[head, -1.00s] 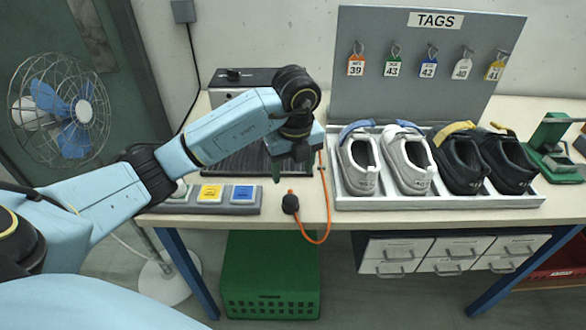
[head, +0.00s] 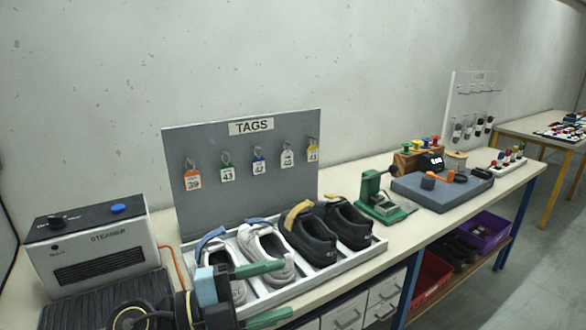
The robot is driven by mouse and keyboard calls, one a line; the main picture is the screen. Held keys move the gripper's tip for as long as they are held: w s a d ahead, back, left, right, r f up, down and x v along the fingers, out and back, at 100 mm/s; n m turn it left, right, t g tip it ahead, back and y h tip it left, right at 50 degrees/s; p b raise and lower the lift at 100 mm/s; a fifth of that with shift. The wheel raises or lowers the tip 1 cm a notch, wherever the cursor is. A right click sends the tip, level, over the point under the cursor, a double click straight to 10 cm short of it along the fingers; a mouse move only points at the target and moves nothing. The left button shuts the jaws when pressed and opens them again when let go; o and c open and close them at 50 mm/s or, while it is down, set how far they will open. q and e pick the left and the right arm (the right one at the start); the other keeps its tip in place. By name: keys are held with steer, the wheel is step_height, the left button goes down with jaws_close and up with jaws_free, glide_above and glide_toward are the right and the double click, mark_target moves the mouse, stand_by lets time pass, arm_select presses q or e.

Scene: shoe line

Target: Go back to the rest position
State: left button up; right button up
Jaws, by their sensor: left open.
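My left gripper (head: 286,289) is low in the head view, in front of the shoe tray (head: 345,272). Its two green fingers point right and are spread apart, with nothing between them. It hides part of the tray's left end and of the nearest light grey shoe (head: 216,254). A second light grey shoe (head: 268,252) and two black shoes (head: 308,240) stand in the tray to the right. I cannot tell how far the fingers are from the tray. My right gripper is not in view.
A steamer (head: 95,250) stands at the left behind a dark ribbed mat (head: 85,308). The grey tag board (head: 195,150) rises behind the tray. A green press (head: 380,200) and a blue-grey pad (head: 440,192) stand farther right. Floor at the lower right is clear.

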arm_select(q)
steer(key=w+a+r+n+t+y, duration=0.1)
steer(key=a+r+n+t+y, duration=0.1)
steer(key=a+n+t+y, duration=0.4)
steer(key=w+a+r+n+t+y, duration=0.2)
steer(key=a+n+t, duration=0.1)
steer(key=n+t, duration=0.55)
steer(key=s+a+f+n+g+y, duration=0.4)
steer(key=a+f+n+g+y, duration=0.1)
steer(key=a+f+n+y, duration=0.7)
steer(key=s+d+f+g+h, duration=0.1)
steer(key=s+f+g, duration=0.5)
steer(key=s+f, duration=0.3)
steer(key=s+d+f+g+h, duration=0.2)
steer(key=s+f+g, duration=0.45)
steer(key=s, duration=0.45)
step_height(320, 180, down, 23)
steer(key=s+m, duration=0.1)
steer(key=s+a+f+g, duration=0.2)
steer(key=s+a+f, duration=0.1)
steer(key=s+f, duration=1.3)
steer(key=shift+y, duration=0.3)
steer(key=shift+s+a+f, duration=0.15)
steer(key=shift+s+f, duration=0.05)
steer(key=shift+s, duration=0.3)
steer(key=shift+c, duration=0.2)
